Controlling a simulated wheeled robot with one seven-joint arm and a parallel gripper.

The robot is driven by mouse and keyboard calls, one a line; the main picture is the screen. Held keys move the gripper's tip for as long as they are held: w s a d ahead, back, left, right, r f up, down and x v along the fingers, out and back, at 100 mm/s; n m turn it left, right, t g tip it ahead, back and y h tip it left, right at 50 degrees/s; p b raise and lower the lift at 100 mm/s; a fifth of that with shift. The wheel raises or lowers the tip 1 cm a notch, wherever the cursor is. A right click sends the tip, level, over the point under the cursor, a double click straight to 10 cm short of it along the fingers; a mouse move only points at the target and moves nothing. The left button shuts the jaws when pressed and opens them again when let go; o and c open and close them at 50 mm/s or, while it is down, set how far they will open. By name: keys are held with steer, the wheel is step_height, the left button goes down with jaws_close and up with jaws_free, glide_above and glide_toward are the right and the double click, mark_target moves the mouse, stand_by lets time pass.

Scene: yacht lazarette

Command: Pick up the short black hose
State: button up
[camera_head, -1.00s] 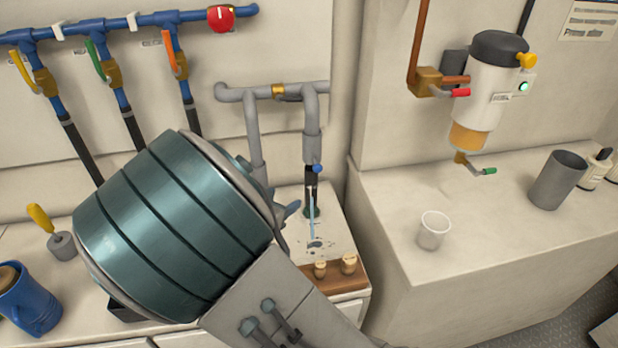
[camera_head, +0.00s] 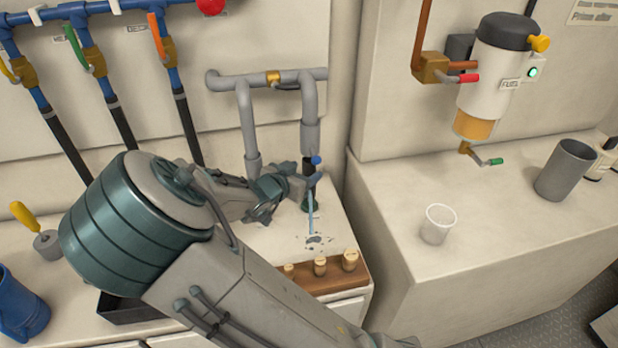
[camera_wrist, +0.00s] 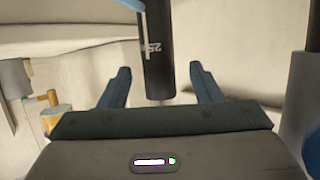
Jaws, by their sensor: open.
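The short black hose (camera_head: 308,168) hangs below the grey pipe at the back, beside a small blue knob. A light blue stream (camera_head: 310,215) shows below it, over a wet patch on the counter. My gripper (camera_wrist: 162,78) is open, with a gap on each side of the hose. In the head view my gripper (camera_head: 300,186) is at the hose's left and partly covers it. Whether a finger touches the hose is unclear there.
The grey pipe loop (camera_head: 252,120) stands just behind my gripper. A wooden rack (camera_head: 335,275) with several plugs is in front. A clear cup (camera_head: 437,223) and grey cup (camera_head: 565,170) stand on the right counter. A white filter (camera_head: 490,90) hangs above it.

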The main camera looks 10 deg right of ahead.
steer(key=x, duration=0.3)
steer(key=shift+d+b, duration=0.15)
steer(key=shift+b, duration=0.15)
jaws_close()
steer(key=shift+r, duration=0.1)
steer(key=shift+r, duration=0.45)
steer(key=s+b, duration=0.9)
steer(key=s, duration=0.8)
steer(key=shift+s, duration=0.3)
steer(key=shift+s+r+b, duration=0.15)
steer(key=shift+r+b, duration=0.05)
steer(key=shift+b, duration=0.1)
